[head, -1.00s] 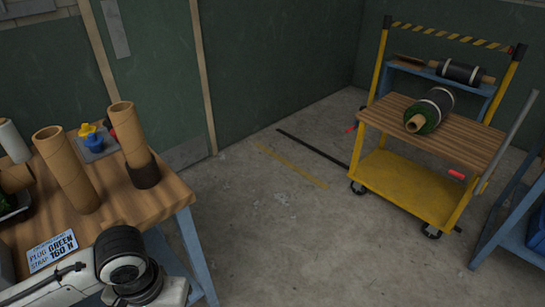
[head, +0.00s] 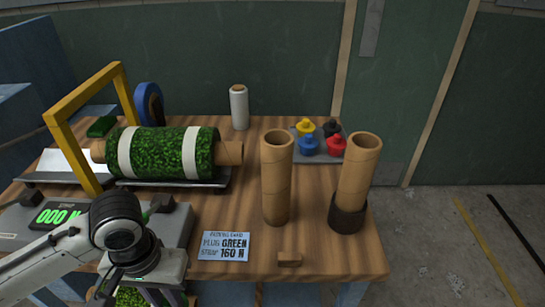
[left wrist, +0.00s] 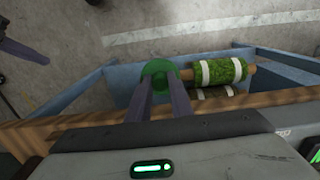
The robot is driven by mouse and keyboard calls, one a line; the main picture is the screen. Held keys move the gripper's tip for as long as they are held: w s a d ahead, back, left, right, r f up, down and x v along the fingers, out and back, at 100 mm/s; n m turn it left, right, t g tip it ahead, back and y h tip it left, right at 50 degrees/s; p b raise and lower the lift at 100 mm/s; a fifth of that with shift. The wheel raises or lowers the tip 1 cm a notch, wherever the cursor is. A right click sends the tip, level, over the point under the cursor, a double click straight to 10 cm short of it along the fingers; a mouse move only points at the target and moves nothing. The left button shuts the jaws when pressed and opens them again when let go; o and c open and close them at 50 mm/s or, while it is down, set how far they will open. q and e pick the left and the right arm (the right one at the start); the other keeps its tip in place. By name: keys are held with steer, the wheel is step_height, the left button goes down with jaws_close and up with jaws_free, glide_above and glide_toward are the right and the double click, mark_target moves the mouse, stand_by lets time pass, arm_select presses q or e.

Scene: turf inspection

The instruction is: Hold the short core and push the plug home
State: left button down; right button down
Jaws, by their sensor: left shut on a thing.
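My left gripper (left wrist: 155,92) is shut on a green plug (left wrist: 157,70), seen in the left wrist view beyond the table edge, above a blue-walled bay. In the head view my left wrist covers the gripper and plug. Two brown cardboard cores stand upright on the wooden table, apart from my gripper: a left core (head: 276,180) on bare wood and a right core (head: 359,170) in a dark round holder (head: 347,216). I cannot tell which is the short one. A card (head: 224,246) reads plug green, strap 160 N.
A tray (head: 305,153) holds yellow, black, blue and red plugs. A strapped turf roll (head: 165,153) lies on a cradle under a yellow frame (head: 62,128). A display (head: 58,215) reads 000 N. A white roll (head: 239,107) and small wooden block (head: 289,258) also stand there.

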arm_select(q)
step_height(320, 180, up, 12)
steer(key=w, duration=0.1)
steer(key=shift+w+f, duration=0.25)
steer(key=shift+w, duration=0.15)
steer(key=shift+a, duration=0.1)
